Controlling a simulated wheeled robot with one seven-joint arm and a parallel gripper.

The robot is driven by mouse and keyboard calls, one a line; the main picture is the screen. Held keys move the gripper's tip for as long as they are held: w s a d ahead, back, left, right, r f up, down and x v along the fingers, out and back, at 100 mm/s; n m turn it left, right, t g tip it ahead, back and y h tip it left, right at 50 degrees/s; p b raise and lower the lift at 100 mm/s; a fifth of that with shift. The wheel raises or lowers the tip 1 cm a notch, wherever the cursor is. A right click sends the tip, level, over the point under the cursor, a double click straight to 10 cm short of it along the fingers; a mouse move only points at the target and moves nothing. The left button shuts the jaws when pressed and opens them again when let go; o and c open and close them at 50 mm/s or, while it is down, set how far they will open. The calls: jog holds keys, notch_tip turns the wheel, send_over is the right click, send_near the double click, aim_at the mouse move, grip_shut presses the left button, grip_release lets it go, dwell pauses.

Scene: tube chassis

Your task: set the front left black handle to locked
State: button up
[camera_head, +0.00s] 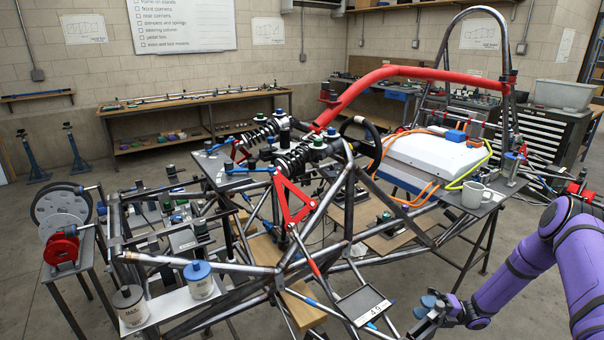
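A tube-frame chassis (262,270) fills the middle of the view. Several small dark knobs and fittings sit on its front left part, among them a dark knob (201,229) and a black upright fitting (171,171). I cannot tell which is the front left black handle, nor its setting. My gripper (427,313) is at the lower right, at the end of my purple arm, well to the right of these fittings. It is small and dark with blue parts, and I cannot tell if its fingers are apart. I see nothing clearly held in it.
A red triangular arm (293,203) and a small black tray (363,304) lie between my gripper and the front left fittings. Two cans, one grey-topped (130,307) and one blue-topped (200,282), stand at lower left.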

jog(key=s+a+r+n+g+h, duration=0.2)
jog(key=r+n+h, duration=0.65)
jog(key=r, duration=0.75)
jog(key=s+a+r+n+g+h, duration=0.25)
jog(key=r+n+h, duration=0.25)
jog(key=r+n, duration=0.9)
jog(key=s+r+n+t+h, duration=0.7)
jog(key=s+r+n+t, duration=0.3)
jog(key=s+r, duration=1.1)
jog(key=shift+s+a+n+t, duration=0.2)
jog(key=shift+s+n+t, duration=0.15)
jog(key=shift+s+n, duration=1.2)
jog(key=shift+d+h, duration=0.1)
jog(key=shift+h, duration=0.15)
